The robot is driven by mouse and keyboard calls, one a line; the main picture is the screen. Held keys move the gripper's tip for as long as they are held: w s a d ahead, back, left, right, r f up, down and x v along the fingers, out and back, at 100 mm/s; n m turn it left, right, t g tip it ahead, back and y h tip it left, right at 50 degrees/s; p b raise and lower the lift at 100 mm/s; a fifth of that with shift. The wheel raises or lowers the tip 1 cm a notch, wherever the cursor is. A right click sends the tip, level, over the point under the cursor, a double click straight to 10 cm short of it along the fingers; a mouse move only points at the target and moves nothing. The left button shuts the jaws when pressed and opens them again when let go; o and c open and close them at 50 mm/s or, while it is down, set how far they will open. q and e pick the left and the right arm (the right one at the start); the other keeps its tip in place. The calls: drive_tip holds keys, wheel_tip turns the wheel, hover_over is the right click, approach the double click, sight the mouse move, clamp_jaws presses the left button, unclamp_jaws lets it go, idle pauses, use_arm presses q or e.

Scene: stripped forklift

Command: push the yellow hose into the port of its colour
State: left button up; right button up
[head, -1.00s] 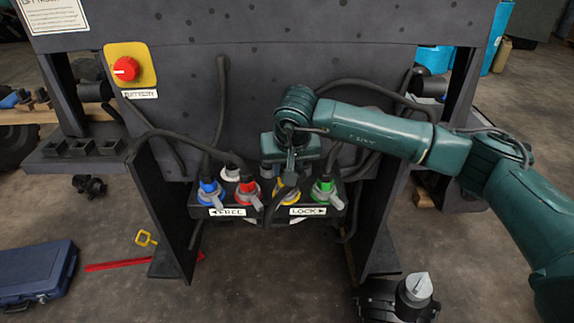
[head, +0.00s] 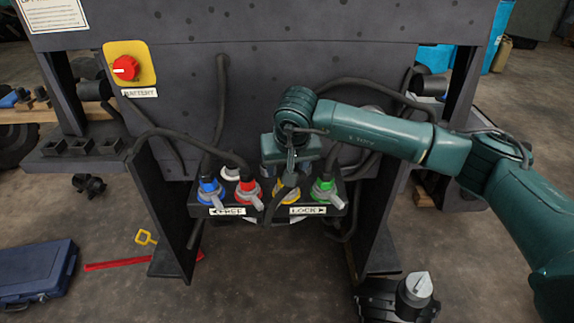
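The yellow port (head: 285,194) is a yellow ring with a grey lever on the dark coupling block (head: 250,211), between the red and green ports. My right gripper (head: 291,172) is directly above it, with its narrow fingers pointing down. My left gripper is not in view.
Side plates (head: 165,215) flank the block. A red battery knob (head: 125,68) is at upper left. A blue case (head: 38,272) and a grey-capped part (head: 417,288) lie on the floor.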

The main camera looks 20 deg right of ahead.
drive_tip(key=v, duration=1.3)
